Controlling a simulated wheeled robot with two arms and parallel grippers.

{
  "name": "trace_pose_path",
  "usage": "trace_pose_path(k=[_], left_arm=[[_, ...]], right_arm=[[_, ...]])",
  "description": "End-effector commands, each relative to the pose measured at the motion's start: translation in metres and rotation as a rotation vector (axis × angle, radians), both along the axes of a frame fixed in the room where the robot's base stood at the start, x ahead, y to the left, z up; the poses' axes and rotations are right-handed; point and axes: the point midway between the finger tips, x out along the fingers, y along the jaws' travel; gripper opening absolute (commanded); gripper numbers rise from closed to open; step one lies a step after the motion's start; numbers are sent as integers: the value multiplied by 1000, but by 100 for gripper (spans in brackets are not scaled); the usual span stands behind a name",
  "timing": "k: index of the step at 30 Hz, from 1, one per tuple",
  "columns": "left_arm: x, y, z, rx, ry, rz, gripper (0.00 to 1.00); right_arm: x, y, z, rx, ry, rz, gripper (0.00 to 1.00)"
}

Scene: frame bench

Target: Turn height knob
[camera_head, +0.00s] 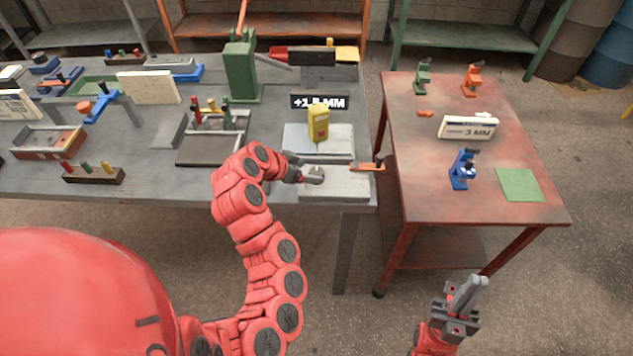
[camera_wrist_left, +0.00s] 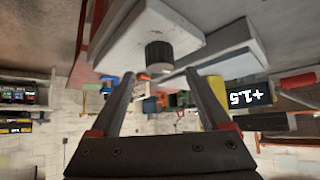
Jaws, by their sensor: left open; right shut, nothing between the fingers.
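The height knob is a dark ribbed cylinder (camera_wrist_left: 160,56) on a pale block (camera_wrist_left: 128,40) in the left wrist view. In the head view that pale block (camera_head: 338,186) lies at the bench's front right corner. My left gripper (camera_head: 308,174) is at its left end and partly hides the knob there. In the wrist view my left gripper (camera_wrist_left: 160,76) is open, its fingertips to either side of the knob's end with gaps visible. A dark display (camera_head: 319,102) reads +1.5 MM; it also shows in the wrist view (camera_wrist_left: 249,97). My right gripper (camera_head: 468,292) is shut and empty, over the floor.
A yellow device (camera_head: 318,122) stands on a grey plate behind the block. An orange piece (camera_head: 367,167) lies at the block's right. A green press (camera_head: 241,70) stands further back.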

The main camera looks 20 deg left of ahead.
Motion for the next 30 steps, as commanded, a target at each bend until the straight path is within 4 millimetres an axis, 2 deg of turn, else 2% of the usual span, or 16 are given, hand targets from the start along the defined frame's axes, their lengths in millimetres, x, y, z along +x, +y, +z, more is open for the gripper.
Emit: trace_pose_path(k=[1,3,12,25,30], left_arm=[[4,-3,-1,-2,6,-1,81],[10,-6,-8,-2,4,-1,81],[30,-15,-31,0,1,1,81],[33,-18,-37,0,0,0,81],[33,-18,-37,1,0,1,50]], right_arm=[[0,0,9,0,-1,0,0],[0,0,14,0,-2,0,0],[0,0,23,0,-1,0,0],[0,0,23,0,-1,0,0],[0,0,23,0,-1,0,0]])
